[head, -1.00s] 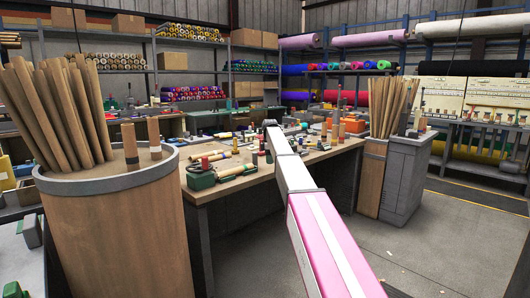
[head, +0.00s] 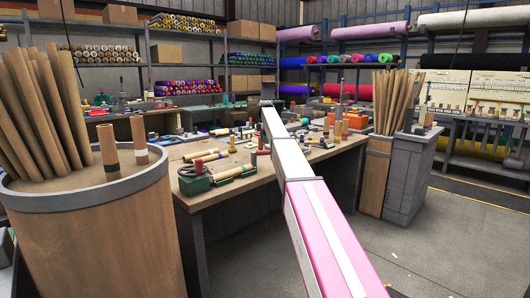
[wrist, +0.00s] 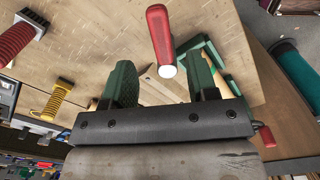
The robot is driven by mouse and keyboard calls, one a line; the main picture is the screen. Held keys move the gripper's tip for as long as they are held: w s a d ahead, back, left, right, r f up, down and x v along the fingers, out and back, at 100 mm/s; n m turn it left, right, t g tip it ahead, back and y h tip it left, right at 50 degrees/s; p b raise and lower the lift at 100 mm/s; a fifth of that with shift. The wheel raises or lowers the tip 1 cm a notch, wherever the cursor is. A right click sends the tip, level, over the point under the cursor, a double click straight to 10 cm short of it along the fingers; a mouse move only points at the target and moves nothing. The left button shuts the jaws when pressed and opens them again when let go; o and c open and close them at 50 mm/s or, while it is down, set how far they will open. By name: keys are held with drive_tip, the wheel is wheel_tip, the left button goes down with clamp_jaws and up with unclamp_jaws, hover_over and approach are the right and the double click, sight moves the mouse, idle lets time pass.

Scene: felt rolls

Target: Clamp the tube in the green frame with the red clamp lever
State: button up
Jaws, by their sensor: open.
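In the wrist view my gripper (wrist: 162,82) is open, its two green fingers apart. The red clamp lever (wrist: 159,30), a red handle with a pale round end, shows beyond the fingertips and between them. Part of the green frame (wrist: 212,54) lies behind and right of the lever. A pale tan piece, perhaps the tube (wrist: 160,88), shows between the fingers, partly hidden. In the head view a green frame (head: 222,180) with a tan tube (head: 236,171) sits near the bench's front edge. My gripper is not clearly visible there.
The wooden bench (head: 270,186) carries several small tubes and tools. A drum of wooden poles (head: 95,235) stands at the left, and a grey cabinet (head: 407,180) at the right. In the wrist view, a yellow coil (wrist: 53,99) and a red coil (wrist: 15,42) lie left.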

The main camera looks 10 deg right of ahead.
wheel_tip(320, 180, down, 7)
drive_tip(key=shift+r, duration=0.1)
clamp_jaws()
